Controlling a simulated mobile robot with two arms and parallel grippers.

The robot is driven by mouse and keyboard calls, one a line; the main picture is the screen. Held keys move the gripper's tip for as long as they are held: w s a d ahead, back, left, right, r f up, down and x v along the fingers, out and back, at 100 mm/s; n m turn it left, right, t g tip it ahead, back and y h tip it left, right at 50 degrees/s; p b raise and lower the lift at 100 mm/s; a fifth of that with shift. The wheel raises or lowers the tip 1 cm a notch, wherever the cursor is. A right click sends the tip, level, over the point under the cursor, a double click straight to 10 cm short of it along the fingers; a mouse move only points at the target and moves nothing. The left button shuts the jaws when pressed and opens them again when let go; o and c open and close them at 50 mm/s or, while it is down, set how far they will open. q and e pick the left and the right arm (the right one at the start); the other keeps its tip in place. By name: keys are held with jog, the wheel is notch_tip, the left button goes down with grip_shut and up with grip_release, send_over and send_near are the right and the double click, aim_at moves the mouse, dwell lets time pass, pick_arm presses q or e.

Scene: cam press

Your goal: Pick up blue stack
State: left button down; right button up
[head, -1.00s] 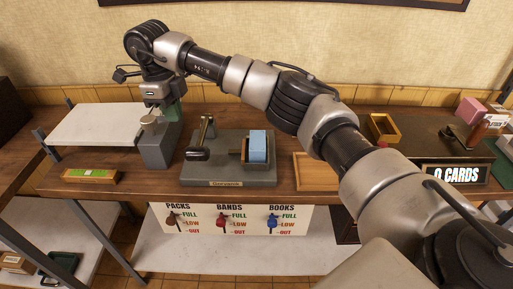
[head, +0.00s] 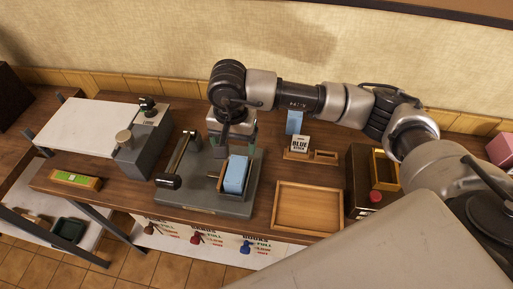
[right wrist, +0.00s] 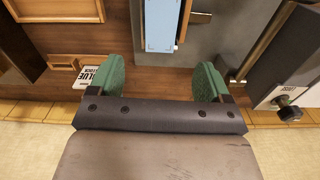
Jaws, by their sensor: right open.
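A light blue stack (head: 235,176) sits upright in the grey press (head: 205,203) on the wooden counter. In the right wrist view the blue stack (right wrist: 161,26) lies just ahead of the gap between my fingers. My right gripper (head: 232,146) is above and behind the stack, with its green fingers apart and nothing between them. The fingers also show open in the right wrist view (right wrist: 162,84). A second blue piece (head: 294,122) stands at the back of the counter behind a sign (head: 300,143) reading BLUE. My left gripper is not in view.
The press lever (head: 176,162) stands left of the stack. A grey device (head: 143,146) with a knob is further left. An empty wooden tray (head: 308,207) lies to the right, beside a dark box with a yellow holder (head: 384,169). A green-topped block (head: 76,180) lies at left.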

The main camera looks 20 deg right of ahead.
aim_at(235, 170)
jog(key=shift+s+f, duration=0.25)
jog(key=f, duration=0.1)
jog(key=a+f+p, duration=0.1)
jog(key=f, duration=0.1)
jog(key=shift+s+a+f, duration=0.25)
jog(key=shift+a+f, duration=0.05)
jog(key=shift+f, duration=0.35)
jog(key=shift+d+f+p, duration=0.25)
jog(key=shift+f+p, duration=0.05)
jog(key=shift+p, duration=0.1)
jog(key=f+p, duration=0.2)
jog(key=f, duration=0.2)
jog(key=shift+s+f+p, duration=0.15)
jog(key=shift+s+p, duration=0.05)
jog(key=shift+p, duration=0.15)
jog(key=shift+f, duration=0.3)
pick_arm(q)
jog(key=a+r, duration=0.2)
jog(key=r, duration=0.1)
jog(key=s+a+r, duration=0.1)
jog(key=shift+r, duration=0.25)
pick_arm(e)
jog(key=shift+f, duration=0.1)
jog(key=shift+c, duration=0.3)
jog(key=c, duration=1.1)
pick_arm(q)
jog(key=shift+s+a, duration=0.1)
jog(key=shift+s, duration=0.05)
pick_arm(e)
jog(key=shift+w, duration=0.1)
